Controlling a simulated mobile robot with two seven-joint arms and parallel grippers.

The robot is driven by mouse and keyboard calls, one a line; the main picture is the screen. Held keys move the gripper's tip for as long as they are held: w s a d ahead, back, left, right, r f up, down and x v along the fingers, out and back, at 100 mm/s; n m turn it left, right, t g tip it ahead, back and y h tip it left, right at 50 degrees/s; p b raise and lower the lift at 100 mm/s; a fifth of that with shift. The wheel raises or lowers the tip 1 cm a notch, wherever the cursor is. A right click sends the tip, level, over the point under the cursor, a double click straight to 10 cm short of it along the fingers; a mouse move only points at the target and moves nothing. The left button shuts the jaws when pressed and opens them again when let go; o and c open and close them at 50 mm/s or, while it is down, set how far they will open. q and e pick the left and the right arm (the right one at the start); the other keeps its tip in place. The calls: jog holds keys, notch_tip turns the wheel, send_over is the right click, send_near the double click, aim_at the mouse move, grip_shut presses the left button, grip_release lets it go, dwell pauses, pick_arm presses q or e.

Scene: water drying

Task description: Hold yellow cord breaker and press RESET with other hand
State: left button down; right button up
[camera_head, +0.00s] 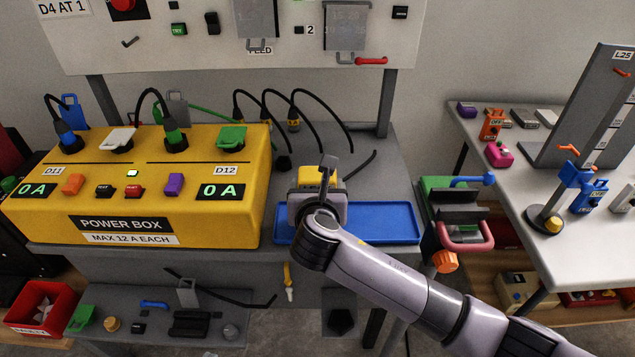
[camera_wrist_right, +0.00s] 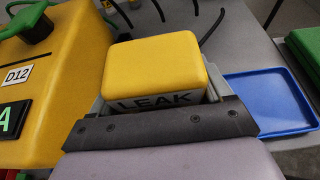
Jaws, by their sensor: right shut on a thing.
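The yellow cord breaker (camera_head: 308,177) is a yellow-topped block at the left end of the blue tray. The right wrist view shows it close up (camera_wrist_right: 156,70), with the word LEAK on its near side. My right gripper (camera_head: 318,200) comes from the lower right and is shut on it, hiding much of its body. Whether the block touches the tray beneath cannot be told. No RESET marking shows on its visible faces. A small red button (camera_head: 134,191) sits on the power box; its label is too small to read surely. My left gripper is not in view.
The yellow power box (camera_head: 50,222) stands close left of the breaker, with plugs and cords on top. The blue tray's (camera_head: 385,222) right part is empty. Black cords (camera_head: 320,115) hang behind. A green and grey clamp-like device (camera_head: 460,215) stands right of the tray.

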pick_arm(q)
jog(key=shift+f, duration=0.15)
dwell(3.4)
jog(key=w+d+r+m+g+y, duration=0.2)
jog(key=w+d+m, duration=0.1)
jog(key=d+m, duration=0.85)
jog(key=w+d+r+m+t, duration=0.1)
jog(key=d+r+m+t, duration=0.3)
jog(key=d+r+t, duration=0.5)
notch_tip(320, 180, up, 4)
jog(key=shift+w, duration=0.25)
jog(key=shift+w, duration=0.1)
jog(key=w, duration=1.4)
